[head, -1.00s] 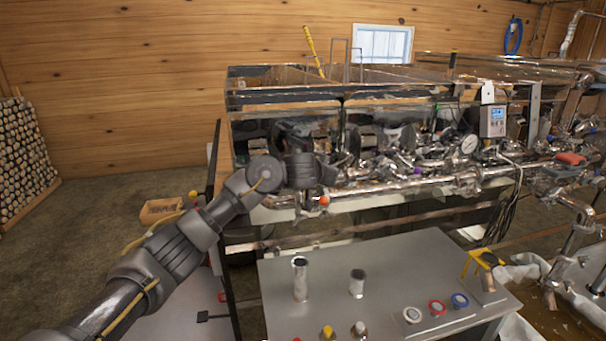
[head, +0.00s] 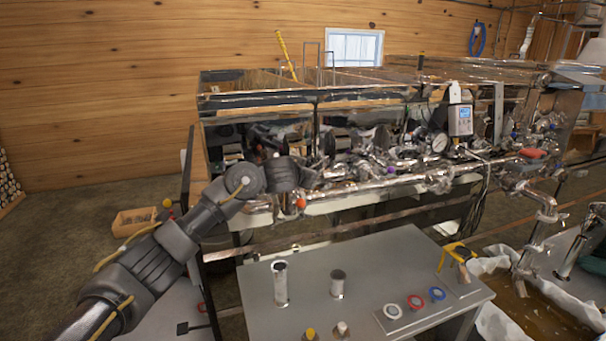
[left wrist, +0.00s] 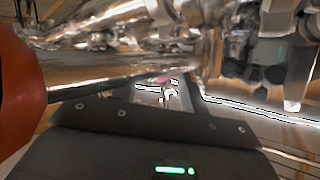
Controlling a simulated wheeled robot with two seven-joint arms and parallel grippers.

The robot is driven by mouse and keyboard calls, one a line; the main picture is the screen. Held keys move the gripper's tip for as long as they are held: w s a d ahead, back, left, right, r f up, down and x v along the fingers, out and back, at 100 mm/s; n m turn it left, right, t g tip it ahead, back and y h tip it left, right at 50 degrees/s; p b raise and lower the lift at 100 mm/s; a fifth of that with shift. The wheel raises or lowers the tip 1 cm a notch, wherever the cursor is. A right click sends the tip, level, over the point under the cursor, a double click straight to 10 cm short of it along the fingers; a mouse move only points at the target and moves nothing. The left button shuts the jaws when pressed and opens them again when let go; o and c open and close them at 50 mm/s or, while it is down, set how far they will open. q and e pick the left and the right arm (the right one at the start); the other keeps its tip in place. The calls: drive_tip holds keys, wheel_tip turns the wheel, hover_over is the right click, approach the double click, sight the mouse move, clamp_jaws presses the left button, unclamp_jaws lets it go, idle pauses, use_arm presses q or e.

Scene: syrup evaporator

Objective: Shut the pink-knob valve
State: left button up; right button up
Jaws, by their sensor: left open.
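I cannot pick out the pink-knob valve for certain. A small pinkish patch (left wrist: 160,80) shows beyond my gripper in the left wrist view, too small to identify. My left gripper (head: 312,178) is open at the left part of the evaporator's (head: 260,105) front piping, its fingertips partly lost against the shiny pipes. An orange-red knob (head: 301,203) hangs just below it on the front pipe. A large orange-red rounded shape (left wrist: 18,95) fills the left edge of the left wrist view, very close. My right gripper is out of view.
A grey table (head: 365,272) stands in front, with metal cylinders (head: 280,283) and several coloured rings (head: 415,302). A long steel pipe (head: 375,188) runs along the evaporator front. A control box (head: 460,121) and a red handle (head: 533,154) are to the right.

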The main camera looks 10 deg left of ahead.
use_arm(q)
drive_tip(key=shift+s, duration=0.35)
drive_tip(key=v, duration=0.8)
drive_tip(key=shift+s+r+p, duration=0.2)
drive_tip(key=shift+r+p, duration=0.1)
drive_tip(key=shift+r, duration=0.1)
drive_tip(key=shift+v, duration=0.75)
drive_tip(key=shift+a+f, duration=0.1)
drive_tip(key=shift+f, duration=0.1)
